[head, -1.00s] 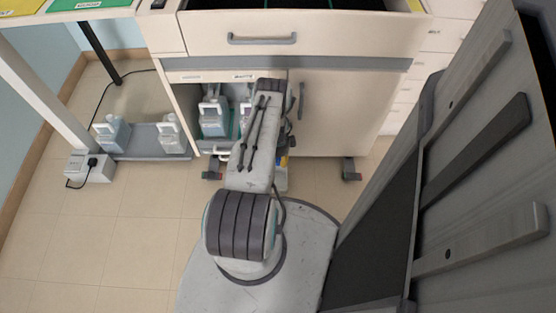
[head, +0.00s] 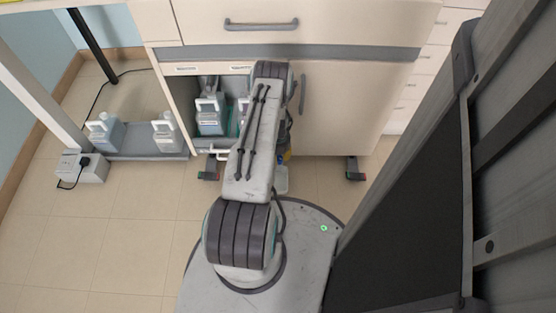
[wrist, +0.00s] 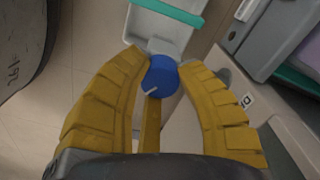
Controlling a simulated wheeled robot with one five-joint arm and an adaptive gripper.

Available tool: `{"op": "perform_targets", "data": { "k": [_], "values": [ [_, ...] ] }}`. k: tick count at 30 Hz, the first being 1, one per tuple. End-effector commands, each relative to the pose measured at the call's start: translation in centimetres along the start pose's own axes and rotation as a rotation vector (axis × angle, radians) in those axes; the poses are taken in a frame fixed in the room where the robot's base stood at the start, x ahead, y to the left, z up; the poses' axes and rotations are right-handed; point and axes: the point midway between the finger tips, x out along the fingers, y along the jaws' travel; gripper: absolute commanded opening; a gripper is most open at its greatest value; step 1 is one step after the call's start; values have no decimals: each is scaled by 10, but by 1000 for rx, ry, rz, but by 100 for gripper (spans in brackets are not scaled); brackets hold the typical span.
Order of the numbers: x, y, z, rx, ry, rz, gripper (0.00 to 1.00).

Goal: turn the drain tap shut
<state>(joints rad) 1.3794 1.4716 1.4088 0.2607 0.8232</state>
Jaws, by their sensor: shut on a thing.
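The drain tap shows in the wrist view as a round blue knob (wrist: 160,78) with a white pointer line running toward the lower left. It sits at the end of a pale container or channel (wrist: 160,30) crossed by a green strip. My gripper (wrist: 163,66) has its two yellow fingers closed around the knob, one on each side. A third yellow piece lies below the knob.
A cabinet (head: 345,115) with an open lower bay holds pale bottles (head: 209,118). More bottles (head: 104,130) stand on a low grey shelf at left, with a power box (head: 82,167) and cord. A large grey panel fills the right.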

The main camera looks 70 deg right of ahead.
Motion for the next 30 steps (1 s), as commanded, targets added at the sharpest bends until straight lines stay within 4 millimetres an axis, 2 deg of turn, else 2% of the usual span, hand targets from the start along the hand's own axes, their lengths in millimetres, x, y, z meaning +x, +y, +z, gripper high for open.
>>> {"op": "perform_targets", "data": {
  "k": [15, 30],
  "values": [
    [3, 1, 1, -418, -3, 2, 1],
    [2, 1, 1, -571, -2, 1, 1]
  ]
}}
